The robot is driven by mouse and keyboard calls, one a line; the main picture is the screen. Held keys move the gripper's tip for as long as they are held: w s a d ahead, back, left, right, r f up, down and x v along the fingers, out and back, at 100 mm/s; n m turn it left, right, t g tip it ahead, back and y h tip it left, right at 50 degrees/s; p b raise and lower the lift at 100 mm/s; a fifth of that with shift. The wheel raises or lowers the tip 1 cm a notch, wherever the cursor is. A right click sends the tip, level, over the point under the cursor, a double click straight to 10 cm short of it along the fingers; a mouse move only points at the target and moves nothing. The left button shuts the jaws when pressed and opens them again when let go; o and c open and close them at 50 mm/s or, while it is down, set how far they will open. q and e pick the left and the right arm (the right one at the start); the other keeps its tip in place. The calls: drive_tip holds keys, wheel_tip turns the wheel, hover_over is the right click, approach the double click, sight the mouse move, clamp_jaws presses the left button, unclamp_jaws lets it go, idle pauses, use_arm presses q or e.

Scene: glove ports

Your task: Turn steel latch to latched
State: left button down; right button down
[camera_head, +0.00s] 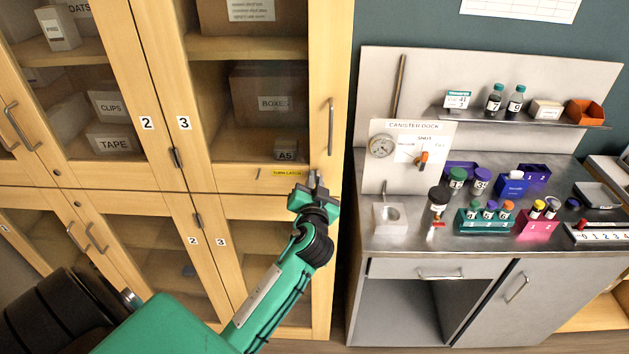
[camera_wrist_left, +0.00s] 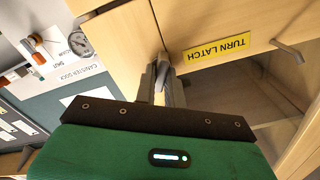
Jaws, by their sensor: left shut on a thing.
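The steel latch (camera_wrist_left: 162,68) is on the wooden cabinet front, beside the yellow "TURN LATCH" label (camera_wrist_left: 217,46). In the head view the label (camera_head: 287,172) is just left of my left gripper (camera_head: 316,184). The left gripper's fingers are shut on the latch in the left wrist view (camera_wrist_left: 155,85). The fingers and green gripper body hide much of the latch, so I cannot tell its exact angle. My right gripper is in neither view.
The glass cabinet door marked 3 (camera_head: 250,110) has a vertical handle (camera_head: 331,127) above the gripper. To the right, a steel bench (camera_head: 400,243) holds bottles, racks and a canister dock (camera_head: 412,150). Floor shows below the cabinet.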

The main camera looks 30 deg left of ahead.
use_arm(q)
drive_tip(key=m+p, duration=0.3)
drive_tip(key=m, duration=0.7)
drive_tip(key=shift+d+f+m+p, duration=0.1)
drive_tip(key=shift+m+p, duration=0.2)
drive_tip(key=shift+p, duration=0.05)
drive_tip(key=shift+f+m+p, duration=0.1)
drive_tip(key=shift+m+p, duration=0.25)
drive_tip(key=shift+m, duration=0.45)
drive_tip(key=c, duration=1.5)
unclamp_jaws()
